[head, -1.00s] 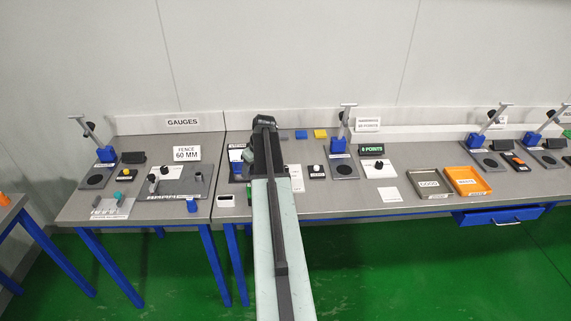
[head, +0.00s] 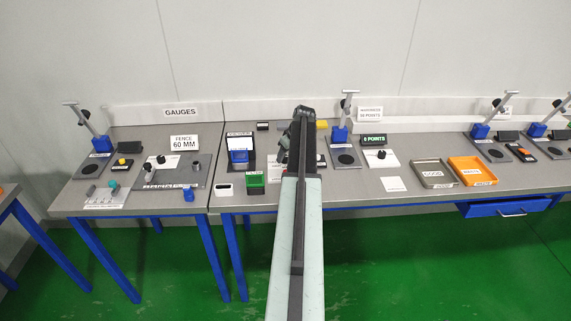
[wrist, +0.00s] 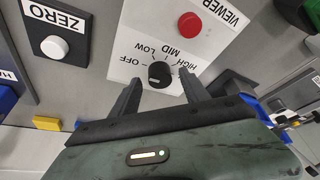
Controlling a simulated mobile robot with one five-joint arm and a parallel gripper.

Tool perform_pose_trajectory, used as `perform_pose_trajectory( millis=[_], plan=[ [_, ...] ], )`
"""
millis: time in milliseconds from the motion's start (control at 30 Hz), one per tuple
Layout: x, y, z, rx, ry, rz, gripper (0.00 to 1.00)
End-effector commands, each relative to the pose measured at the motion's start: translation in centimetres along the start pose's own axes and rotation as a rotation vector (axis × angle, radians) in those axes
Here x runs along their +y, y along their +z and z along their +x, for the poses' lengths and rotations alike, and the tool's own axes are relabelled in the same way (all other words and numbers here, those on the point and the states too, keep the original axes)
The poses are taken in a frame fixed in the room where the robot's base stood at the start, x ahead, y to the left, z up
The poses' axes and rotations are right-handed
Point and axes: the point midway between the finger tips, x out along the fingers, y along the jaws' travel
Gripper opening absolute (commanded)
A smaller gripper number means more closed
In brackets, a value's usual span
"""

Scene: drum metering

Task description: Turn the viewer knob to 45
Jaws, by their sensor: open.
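The viewer knob (wrist: 159,73) is a small round black knob on a white plate (wrist: 137,28) marked VIEWER, with OFF, LOW, MID and HIGH around it in the wrist view. No 45 mark is legible there, and I cannot tell exactly where its pointer sits. My gripper (wrist: 161,79) is open, with one dark finger on each side of the knob. I cannot tell whether either finger touches it. In the head view my arm covers the knob, and my gripper's jaws cannot be made out.
A red button (wrist: 190,26) sits on the same plate. A ZERO plate with a white button (wrist: 54,47) lies left of it, with a yellow block (wrist: 46,123) nearby. In the head view, another black knob (head: 381,154) stands on a white plate to the right.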

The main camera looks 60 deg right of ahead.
Motion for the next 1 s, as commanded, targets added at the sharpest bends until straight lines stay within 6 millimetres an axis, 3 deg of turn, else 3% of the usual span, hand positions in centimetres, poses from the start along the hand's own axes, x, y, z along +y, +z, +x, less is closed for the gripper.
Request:
perform_pose_trajectory(
  millis=[33,267,467,500,1000],
  plan=[
    [0.03,0.11,0.81,0.000,0.000,0.000,0.54],
    [-0.01,-0.03,0.60,0.000,0.000,0.001,0.54],
    [0.00,-0.04,0.59,0.000,0.000,0.000,0.04],
    [-0.01,-0.04,0.59,0.000,0.000,0.000,0.00],
    [-0.18,0.04,0.57,0.000,0.057,0.132,0.00]
  ],
)
